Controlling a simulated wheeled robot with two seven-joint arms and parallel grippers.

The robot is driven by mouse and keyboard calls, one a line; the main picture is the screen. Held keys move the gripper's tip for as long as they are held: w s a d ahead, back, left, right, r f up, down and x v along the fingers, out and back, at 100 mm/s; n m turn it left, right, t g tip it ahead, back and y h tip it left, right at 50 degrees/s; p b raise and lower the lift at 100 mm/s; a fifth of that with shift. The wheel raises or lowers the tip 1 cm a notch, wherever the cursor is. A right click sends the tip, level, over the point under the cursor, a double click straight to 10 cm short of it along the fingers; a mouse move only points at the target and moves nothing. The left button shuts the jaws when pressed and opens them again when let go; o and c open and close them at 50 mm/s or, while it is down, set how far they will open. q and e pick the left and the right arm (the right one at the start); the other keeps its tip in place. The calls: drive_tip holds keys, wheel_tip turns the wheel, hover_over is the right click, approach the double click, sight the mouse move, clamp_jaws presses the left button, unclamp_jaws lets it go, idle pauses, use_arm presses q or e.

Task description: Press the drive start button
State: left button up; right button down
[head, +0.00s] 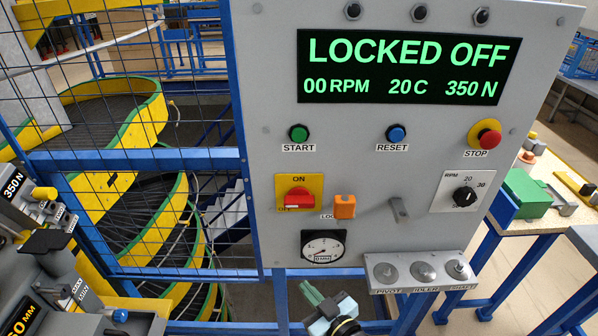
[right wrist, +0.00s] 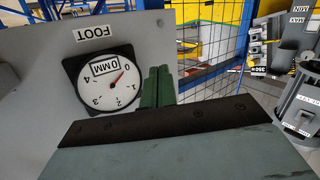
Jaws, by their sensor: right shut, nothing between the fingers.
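The green START button (head: 299,132) is on the upper left of the grey control panel (head: 420,165), above its label. The display (head: 405,66) reads LOCKED OFF, 00 RPM, 20 C, 350 N. A red rotary switch (head: 299,198) on a yellow plate sits below START, its handle level by the OFF mark. An orange lock-like piece (head: 345,206) is just right of it, partly covering its label. My right gripper (head: 312,292) is shut and empty, low in front of the panel, below START and the gauge. Its green fingers (right wrist: 158,87) show beside the gauge in the right wrist view. My left gripper is not visible.
Blue RESET (head: 396,133) and red STOP (head: 488,138) buttons share START's row. A round gauge (head: 323,247), a grey lever (head: 398,209) and an RPM dial (head: 464,198) are lower. A small shelf (head: 415,284) juts out at lower right. Wire mesh fronts the yellow-edged spiral conveyor (head: 150,105).

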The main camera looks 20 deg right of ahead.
sight(299, 136)
wheel_tip(299, 136, up, 34)
drive_tip(key=s+a+m+t+y+p, duration=0.1)
drive_tip(key=s+a+t+p, duration=0.1)
drive_tip(key=t, duration=0.6)
drive_tip(key=shift+a+f+m+t+y, duration=0.15)
drive_tip(key=shift+m+t+y, duration=0.15)
drive_tip(key=shift+y, duration=0.1)
drive_tip(key=shift+w+d+b, duration=0.35)
drive_tip(key=shift+w+d, duration=0.05)
drive_tip(key=shift+w, duration=1)
drive_tip(key=shift+w+d+b, duration=0.4)
drive_tip(key=shift+w, duration=1.05)
drive_tip(key=shift+w+d+b, duration=0.35)
drive_tip(key=shift+w+d, duration=0.05)
drive_tip(key=shift+w, duration=1)
drive_tip(key=shift+w+d, duration=0.1)
drive_tip(key=shift+w, duration=0.3)
